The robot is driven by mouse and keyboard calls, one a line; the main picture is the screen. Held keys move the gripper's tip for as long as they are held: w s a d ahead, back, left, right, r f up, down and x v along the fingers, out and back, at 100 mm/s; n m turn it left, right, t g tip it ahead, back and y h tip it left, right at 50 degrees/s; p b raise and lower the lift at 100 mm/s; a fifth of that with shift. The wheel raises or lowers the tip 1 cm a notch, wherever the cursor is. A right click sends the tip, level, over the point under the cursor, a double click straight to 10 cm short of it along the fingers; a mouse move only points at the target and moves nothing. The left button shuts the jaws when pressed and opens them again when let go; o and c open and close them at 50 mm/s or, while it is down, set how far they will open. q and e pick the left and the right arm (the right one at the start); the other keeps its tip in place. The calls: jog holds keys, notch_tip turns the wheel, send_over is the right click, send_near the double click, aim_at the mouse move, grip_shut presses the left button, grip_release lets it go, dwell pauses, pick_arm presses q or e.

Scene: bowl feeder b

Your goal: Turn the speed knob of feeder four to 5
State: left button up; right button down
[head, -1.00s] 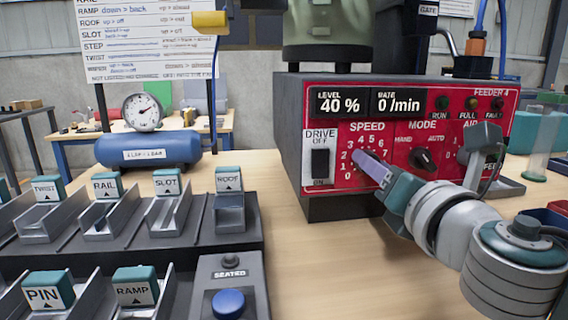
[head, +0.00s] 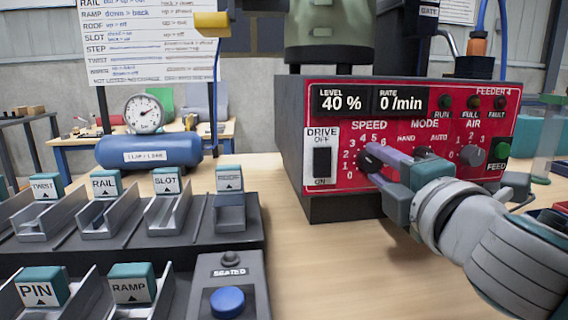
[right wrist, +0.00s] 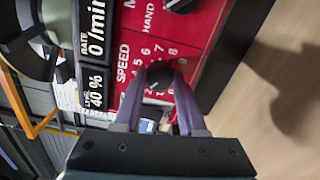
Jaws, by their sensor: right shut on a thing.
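The red panel of feeder four (head: 300,125) is at the right in the head view, with the label FEEDER 4 at its top right. The black speed knob (head: 369,159) is at the panel's lower left, ringed by numbers. My right gripper (head: 372,155) is shut on this knob, and its two purple fingers lie on either side of it. The right wrist view also shows the knob (right wrist: 159,76) between the fingertips. The fingers and hand hide part of the scale, and I cannot tell which number the knob points to. My left gripper is not in view.
The drive switch (head: 322,163) is just left of the knob. The air knob (head: 472,155) and green feed button (head: 497,148) are at the panel's right. A dark rack (head: 130,235) with several labelled blocks stands at left. Bare table lies between rack and feeder.

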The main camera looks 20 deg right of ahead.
jog(key=m, duration=0.3)
jog(key=shift+m, duration=0.4)
jog(key=m, duration=0.2)
jog(key=shift+f+m, duration=0.1)
jog(key=shift+m, duration=0.3)
jog(key=m+p, duration=0.1)
jog(key=m, duration=0.2)
jog(key=shift+a+m+p, duration=0.1)
jog(key=shift+m+p, duration=0.75)
jog(key=shift+m, duration=1.35)
jog(key=shift+f, duration=0.1)
jog(key=shift+c, duration=2.4)
grip_release()
